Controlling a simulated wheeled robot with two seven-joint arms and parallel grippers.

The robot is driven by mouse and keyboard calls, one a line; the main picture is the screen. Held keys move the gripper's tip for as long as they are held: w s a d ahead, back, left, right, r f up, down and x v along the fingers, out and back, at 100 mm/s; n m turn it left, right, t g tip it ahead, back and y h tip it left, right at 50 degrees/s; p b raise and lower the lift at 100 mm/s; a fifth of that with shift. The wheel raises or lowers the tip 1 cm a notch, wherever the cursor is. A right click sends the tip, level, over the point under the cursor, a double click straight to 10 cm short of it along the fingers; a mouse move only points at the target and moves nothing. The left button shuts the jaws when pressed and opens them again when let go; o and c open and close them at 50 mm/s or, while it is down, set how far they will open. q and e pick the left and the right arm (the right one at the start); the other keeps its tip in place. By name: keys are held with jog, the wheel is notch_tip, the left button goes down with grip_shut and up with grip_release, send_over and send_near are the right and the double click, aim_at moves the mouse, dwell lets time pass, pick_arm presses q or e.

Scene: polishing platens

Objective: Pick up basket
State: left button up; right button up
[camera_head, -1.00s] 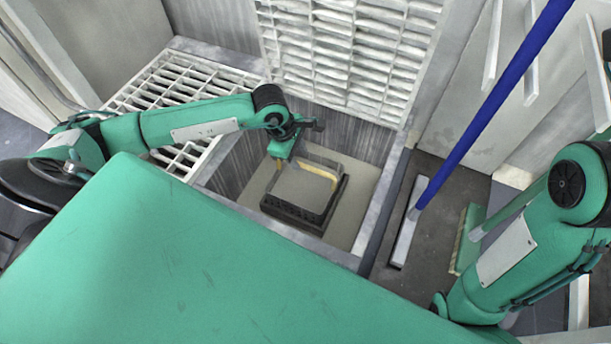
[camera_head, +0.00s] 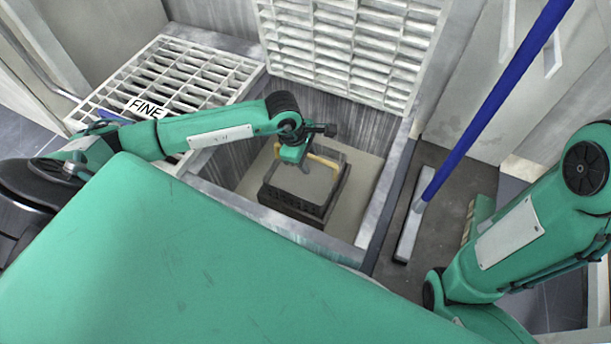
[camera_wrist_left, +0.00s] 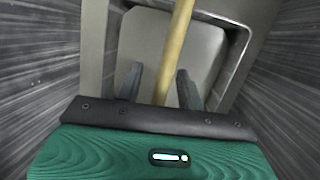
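The basket (camera_head: 290,204) is a dark, square-rimmed container with a yellowish handle across its top. It sits on the pale floor of a sunken pit. In the left wrist view the wooden handle (camera_wrist_left: 172,50) runs lengthwise between the two fingers of my left gripper (camera_wrist_left: 160,85). The fingers are apart, with a gap on both sides of the handle. In the head view my left gripper (camera_head: 295,155) is over the back part of the basket and covers part of the handle. My right arm is at the right edge; its gripper is out of view.
The pit's metal rim (camera_head: 268,219) and streaked walls surround the basket. A white grate (camera_head: 190,72) with a FINE label (camera_head: 147,109) lies at the left. Another grate (camera_head: 350,45) stands upright behind. A blue pole (camera_head: 490,105) with a flat head stands at the right.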

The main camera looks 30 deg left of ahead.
pick_arm(q)
grip_shut()
dwell(1.4)
